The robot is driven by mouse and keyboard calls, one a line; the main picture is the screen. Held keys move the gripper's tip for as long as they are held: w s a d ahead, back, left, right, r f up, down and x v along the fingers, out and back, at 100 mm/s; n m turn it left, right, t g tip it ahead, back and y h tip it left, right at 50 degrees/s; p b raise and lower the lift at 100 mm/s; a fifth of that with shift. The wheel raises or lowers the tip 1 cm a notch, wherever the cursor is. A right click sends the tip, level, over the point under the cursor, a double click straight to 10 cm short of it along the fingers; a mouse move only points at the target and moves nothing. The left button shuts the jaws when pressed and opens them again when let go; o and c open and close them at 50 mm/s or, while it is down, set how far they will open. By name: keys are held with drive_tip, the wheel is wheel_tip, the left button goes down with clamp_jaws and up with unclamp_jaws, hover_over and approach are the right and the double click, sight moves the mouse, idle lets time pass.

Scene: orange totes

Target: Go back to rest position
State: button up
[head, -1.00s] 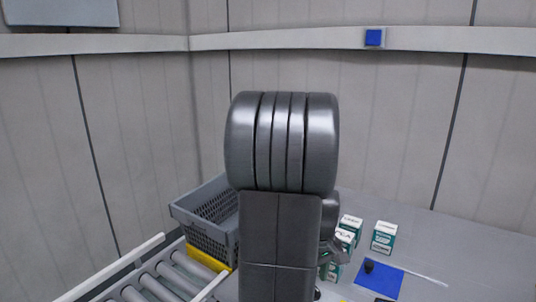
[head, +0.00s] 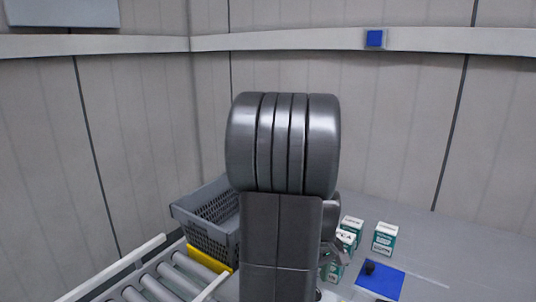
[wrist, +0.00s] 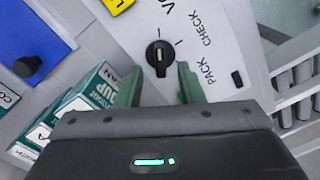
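My gripper (wrist: 158,80) shows in the wrist view as two green fingers standing apart, with nothing held between them. Just beyond the fingertips is a black rotary knob (wrist: 159,57) on a light panel (wrist: 215,25) marked "PACK" and "CHECK". I cannot tell how far the tips are from the knob. In the head view my own raised arm fills the middle and hides the panel and almost all of the gripper.
Green-and-white boxes (head: 385,239) stand on the table right of my arm. A blue mat (head: 388,283) with a small black object (head: 370,267) lies nearby. A grey crate (head: 207,234) and roller conveyor (head: 152,283) are left. The table's far right is clear.

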wheel_tip(320, 180, up, 11)
wheel_tip(320, 180, down, 14)
drive_tip(key=shift+r, duration=0.15)
drive_tip(key=shift+f, duration=0.35)
drive_tip(key=m, duration=0.6)
drive_tip(key=shift+a+b, duration=0.1)
drive_tip(key=shift+b, duration=0.25)
drive_tip(key=m, duration=0.6)
drive_tip(key=shift+r+m, duration=0.1)
drive_tip(key=shift+m, duration=0.3)
